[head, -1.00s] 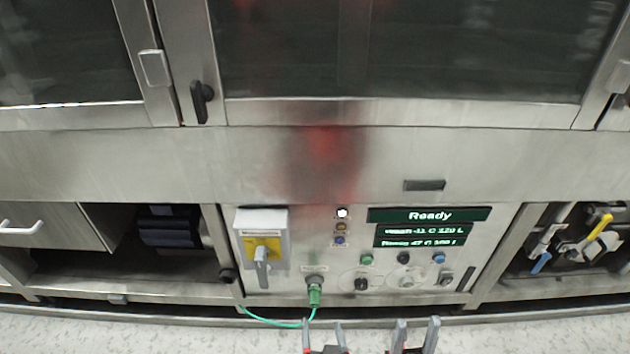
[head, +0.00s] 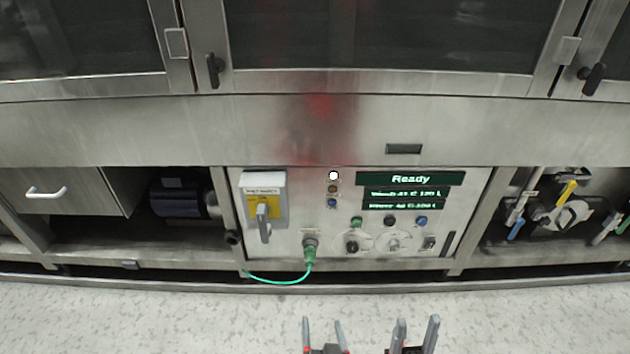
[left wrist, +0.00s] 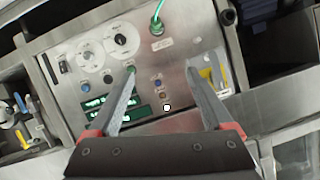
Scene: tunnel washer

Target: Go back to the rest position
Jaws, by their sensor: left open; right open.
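My left gripper (head: 325,325) is at the bottom of the head view, open and empty, over the speckled floor. My right gripper (head: 415,328) is beside it to the right, also open and empty. Both are low and apart from the washer's control panel (head: 300,240) in the picture. In the left wrist view, the two fingers of my left gripper (left wrist: 170,90) are spread, with the panel beyond them and nothing between them.
The panel has a yellow-plated switch (head: 263,222), a "Ready" display (head: 410,178), knobs and a green plug (head: 309,253) with a looping green cable. Open bays flank it, with a dark motor (head: 180,192) left and colored-handle valves (head: 567,195) right. Bare floor (head: 150,320) lies in front.

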